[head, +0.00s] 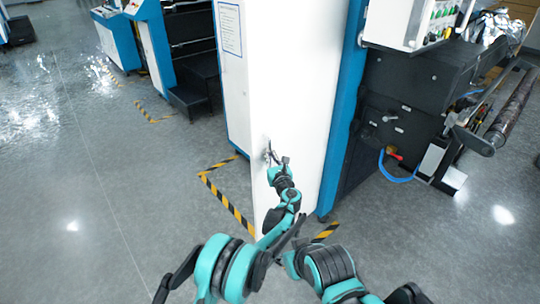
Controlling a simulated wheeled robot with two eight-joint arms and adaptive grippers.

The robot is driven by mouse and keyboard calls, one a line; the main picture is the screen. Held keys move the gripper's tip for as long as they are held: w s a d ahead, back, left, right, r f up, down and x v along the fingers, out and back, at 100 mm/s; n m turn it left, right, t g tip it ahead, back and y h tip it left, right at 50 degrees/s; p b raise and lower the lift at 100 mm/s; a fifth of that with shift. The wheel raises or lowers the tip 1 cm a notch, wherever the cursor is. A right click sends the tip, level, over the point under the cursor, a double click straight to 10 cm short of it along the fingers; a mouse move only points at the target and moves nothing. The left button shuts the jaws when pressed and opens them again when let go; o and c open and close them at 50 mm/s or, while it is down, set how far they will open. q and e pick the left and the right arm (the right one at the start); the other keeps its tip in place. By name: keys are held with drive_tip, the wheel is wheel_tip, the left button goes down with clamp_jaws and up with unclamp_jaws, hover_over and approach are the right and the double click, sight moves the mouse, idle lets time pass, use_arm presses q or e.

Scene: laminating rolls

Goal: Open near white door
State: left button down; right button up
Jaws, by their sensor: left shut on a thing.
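The near white door (300,95) is a tall white panel in the middle of the head view. Its lower left edge stands out past the cabinet (232,85) behind it, so it looks partly swung out. A small metal handle (266,150) sits near its left edge. My left gripper (272,156) is shut on this handle, and its fingers partly hide it. My left arm reaches up to it from the bottom of the picture. Part of my right arm shows at the bottom centre, but its gripper is not in view.
Yellow-black floor tape (228,207) runs left of the door and passes behind it. A dark machine with a roller (510,108) stands at the right, with a blue hose (397,178) low down. Dark steps (190,100) stand behind left. The grey floor at left is clear.

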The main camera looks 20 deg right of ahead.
use_arm(q)
drive_tip(key=shift+a, duration=0.2)
drive_tip(key=c, duration=1.9)
unclamp_jaws()
drive_tip(key=shift+a, duration=0.1)
